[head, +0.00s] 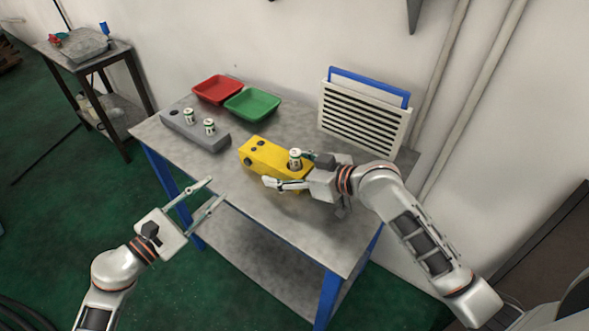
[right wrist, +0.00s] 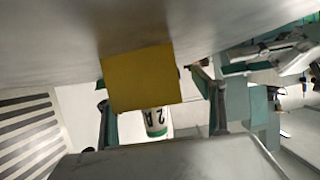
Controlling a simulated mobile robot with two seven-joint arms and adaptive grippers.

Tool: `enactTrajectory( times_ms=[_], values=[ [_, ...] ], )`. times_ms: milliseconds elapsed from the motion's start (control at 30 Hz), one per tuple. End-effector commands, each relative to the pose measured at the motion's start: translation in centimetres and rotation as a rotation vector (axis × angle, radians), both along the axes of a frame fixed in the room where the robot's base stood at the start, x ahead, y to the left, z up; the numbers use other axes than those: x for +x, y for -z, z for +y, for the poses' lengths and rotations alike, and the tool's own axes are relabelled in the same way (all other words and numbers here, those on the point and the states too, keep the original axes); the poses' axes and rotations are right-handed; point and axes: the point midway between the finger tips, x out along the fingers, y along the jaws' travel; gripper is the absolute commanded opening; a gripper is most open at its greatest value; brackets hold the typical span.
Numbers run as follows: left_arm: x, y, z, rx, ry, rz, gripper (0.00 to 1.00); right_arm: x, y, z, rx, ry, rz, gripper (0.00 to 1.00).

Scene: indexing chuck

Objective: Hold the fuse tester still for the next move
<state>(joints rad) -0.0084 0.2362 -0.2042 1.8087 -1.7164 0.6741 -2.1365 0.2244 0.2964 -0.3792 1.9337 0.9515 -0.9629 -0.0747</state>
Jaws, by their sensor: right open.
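The fuse tester is the yellow box (head: 262,154) on the table, with dark round features at its left end. A white and green fuse (head: 295,158) stands upright in its right end. My right gripper (head: 289,169) is open at that right end, one finger on the near side and one toward the far side. In the right wrist view the yellow box (right wrist: 140,78) and the fuse (right wrist: 155,122) show between the fingers; a gap shows on the right side, and contact on the left cannot be told. My left gripper (head: 210,189) is open and empty, off the table's front edge.
A grey block (head: 180,132) holds two upright fuses (head: 200,121) at the table's left. A red tray (head: 217,90) and a green tray (head: 252,104) lie behind. A slatted panel with a blue frame (head: 362,115) stands at the back right. The table front (head: 335,245) is clear.

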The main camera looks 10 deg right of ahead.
Motion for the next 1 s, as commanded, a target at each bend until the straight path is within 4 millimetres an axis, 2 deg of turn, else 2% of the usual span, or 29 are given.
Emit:
enactTrajectory(
  times_ms=[300, 367, 500, 1000],
  values=[
    [0.00, -0.01, 0.00, 0.000, 0.000, 0.000, 0.28, 0.20, 0.14, 0.20, -0.001, 0.000, 0.001, 0.68],
    [0.00, -0.01, 0.00, 0.000, 0.000, 0.000, 0.28, 0.20, 0.15, 0.20, -0.001, 0.000, 0.001, 0.55],
    [0.00, -0.01, 0.00, 0.000, 0.000, 0.000, 0.28, 0.18, 0.15, 0.21, -0.001, 0.000, 0.001, 0.21],
    [0.00, 0.00, 0.00, 0.000, 0.000, 0.000, 0.28, 0.17, 0.18, 0.19, 0.000, 0.000, 0.001, 0.21]
  ],
)
